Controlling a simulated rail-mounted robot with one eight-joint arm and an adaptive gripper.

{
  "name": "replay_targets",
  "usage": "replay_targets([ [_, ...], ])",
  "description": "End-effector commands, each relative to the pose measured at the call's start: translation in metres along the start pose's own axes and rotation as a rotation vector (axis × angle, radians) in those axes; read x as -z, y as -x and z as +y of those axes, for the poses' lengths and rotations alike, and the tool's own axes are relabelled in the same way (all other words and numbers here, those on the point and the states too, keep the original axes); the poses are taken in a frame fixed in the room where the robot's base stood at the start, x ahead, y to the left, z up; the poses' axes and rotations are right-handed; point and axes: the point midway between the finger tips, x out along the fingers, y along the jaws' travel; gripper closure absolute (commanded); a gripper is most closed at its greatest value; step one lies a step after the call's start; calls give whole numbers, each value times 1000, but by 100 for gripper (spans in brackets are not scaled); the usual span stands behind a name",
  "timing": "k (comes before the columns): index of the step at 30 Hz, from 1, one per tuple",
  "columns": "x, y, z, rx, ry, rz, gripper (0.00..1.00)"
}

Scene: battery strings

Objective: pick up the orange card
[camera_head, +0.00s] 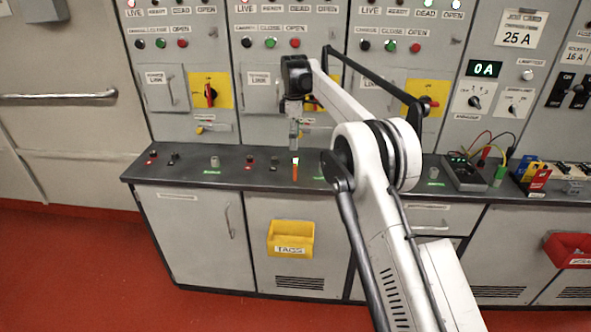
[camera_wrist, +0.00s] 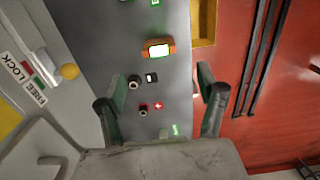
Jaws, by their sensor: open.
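The orange card (camera_head: 295,171) stands near the front of the dark counter, with a pale patch at its top. In the wrist view the orange card (camera_wrist: 171,42) has a white face and lies beyond my fingertips, near the counter's edge toward the red floor. My gripper (camera_head: 294,140) hangs above the counter, over the card in the head view. The card is apart from both fingers.
The counter (camera_head: 235,177) carries red and black terminals (camera_head: 250,160), a grey cylinder (camera_head: 214,162) and a meter (camera_head: 463,172) with leads. A yellow tags bin (camera_head: 291,240) hangs on the cabinet front below. Yellow switch plates (camera_head: 222,86) are on the panel behind.

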Motion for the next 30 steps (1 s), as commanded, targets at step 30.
replay_targets([
  [30,-8,-122,1,0,-1,0,30],
])
